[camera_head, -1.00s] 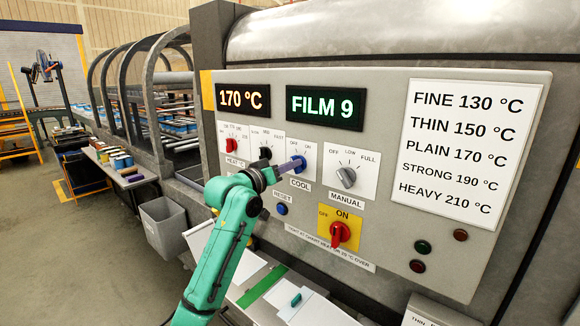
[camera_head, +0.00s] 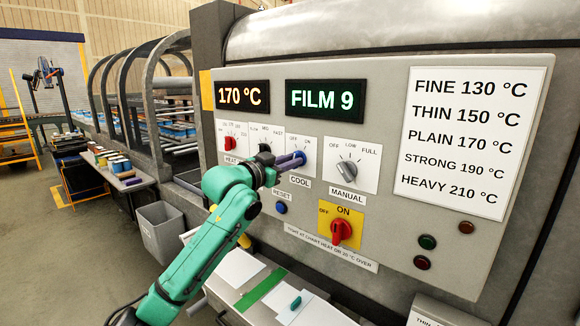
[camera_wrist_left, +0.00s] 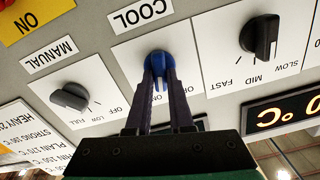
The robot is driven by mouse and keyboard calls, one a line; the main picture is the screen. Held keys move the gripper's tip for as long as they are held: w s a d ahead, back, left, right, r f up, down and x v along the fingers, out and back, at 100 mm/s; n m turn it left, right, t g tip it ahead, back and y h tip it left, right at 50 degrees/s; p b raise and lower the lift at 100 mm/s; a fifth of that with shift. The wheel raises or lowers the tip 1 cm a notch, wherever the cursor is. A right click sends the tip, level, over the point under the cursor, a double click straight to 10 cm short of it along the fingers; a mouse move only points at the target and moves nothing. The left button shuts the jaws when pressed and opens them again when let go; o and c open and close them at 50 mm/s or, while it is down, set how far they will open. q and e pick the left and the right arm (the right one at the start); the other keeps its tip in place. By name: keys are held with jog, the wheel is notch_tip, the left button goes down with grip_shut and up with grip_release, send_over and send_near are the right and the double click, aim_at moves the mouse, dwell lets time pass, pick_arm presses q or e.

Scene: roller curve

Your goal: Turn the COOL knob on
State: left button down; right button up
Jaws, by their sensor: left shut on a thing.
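The blue COOL knob (camera_wrist_left: 159,64) sits on a white plate marked OFF and ON, below the 'FILM 9' display in the head view. My left gripper (camera_head: 296,160) reaches it from the left. In the left wrist view its two dark fingers (camera_wrist_left: 160,88) are closed on the knob, one on each side. The knob also shows in the head view (camera_head: 301,155), mostly covered by the fingertips. My right gripper is not in view.
The grey MANUAL knob (camera_head: 347,169) is right of COOL, and a black speed knob (camera_head: 265,148) is close on the left. The red heat knob (camera_head: 230,143), blue RESET button (camera_head: 281,208) and red-on-yellow ON switch (camera_head: 341,230) are nearby. A grey bin (camera_head: 160,230) stands lower left.

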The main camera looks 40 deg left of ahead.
pick_arm(q)
jog(key=shift+m+b, duration=0.3)
jog(key=shift+m, duration=0.8)
jog(key=c, duration=0.8)
grip_release()
